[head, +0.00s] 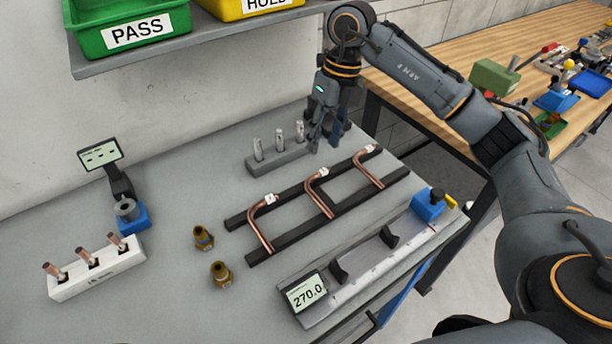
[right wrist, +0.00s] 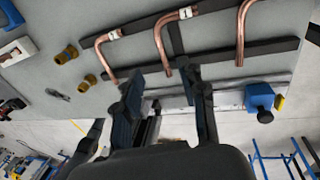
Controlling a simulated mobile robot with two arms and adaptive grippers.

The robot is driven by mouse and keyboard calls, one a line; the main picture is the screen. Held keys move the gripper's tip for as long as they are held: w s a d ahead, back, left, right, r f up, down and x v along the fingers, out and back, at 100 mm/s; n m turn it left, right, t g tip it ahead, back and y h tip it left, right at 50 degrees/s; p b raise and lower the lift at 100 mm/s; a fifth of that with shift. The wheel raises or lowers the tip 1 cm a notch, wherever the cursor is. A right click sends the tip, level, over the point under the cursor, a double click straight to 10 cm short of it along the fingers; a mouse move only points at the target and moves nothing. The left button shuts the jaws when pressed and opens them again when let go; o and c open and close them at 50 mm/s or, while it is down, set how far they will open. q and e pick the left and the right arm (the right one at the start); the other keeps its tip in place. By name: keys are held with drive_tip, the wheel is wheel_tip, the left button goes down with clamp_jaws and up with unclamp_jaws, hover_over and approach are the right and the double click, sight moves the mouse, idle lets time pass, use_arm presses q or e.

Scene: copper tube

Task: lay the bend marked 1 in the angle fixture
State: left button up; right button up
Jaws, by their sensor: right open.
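Three copper bends lie across two dark rails: a left one (head: 262,228), a middle one (head: 317,190) and a right one (head: 367,172). Each bears a small white tag. In the right wrist view the middle bend's tag (right wrist: 186,13) looks like a 1; the left bend's tag (right wrist: 114,35) is too small to read surely. A long grey fixture (head: 365,262) has dark rests, a blue end block and a display reading 270.0; I cannot tell whether it is the angle fixture. My right gripper (head: 325,138) is open and empty, above the bench behind the rails. My left gripper is out of view.
A grey block with upright metal pins (head: 280,160) stands close by my right gripper. Two brass fittings (head: 203,238), a white tube block (head: 97,267) and a display stand (head: 122,180) are at left. A shelf with green (head: 130,30) and yellow bins overhangs the back.

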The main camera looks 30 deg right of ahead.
drive_tip(key=p, duration=0.1)
approach(313, 193)
drive_tip(key=f, duration=0.1)
drive_tip(key=f+p, duration=0.1)
drive_tip(key=f, duration=0.2)
drive_tip(key=shift+a, duration=0.35)
drive_tip(key=f+p, duration=0.2)
drive_tip(key=f, duration=0.1)
drive_tip(key=shift+s+a+f, duration=0.2)
drive_tip(key=shift+a, duration=0.15)
drive_tip(key=shift+f, duration=0.35)
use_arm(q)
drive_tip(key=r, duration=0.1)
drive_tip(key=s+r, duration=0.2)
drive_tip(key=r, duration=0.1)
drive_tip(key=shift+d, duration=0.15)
use_arm(e)
clamp_jaws()
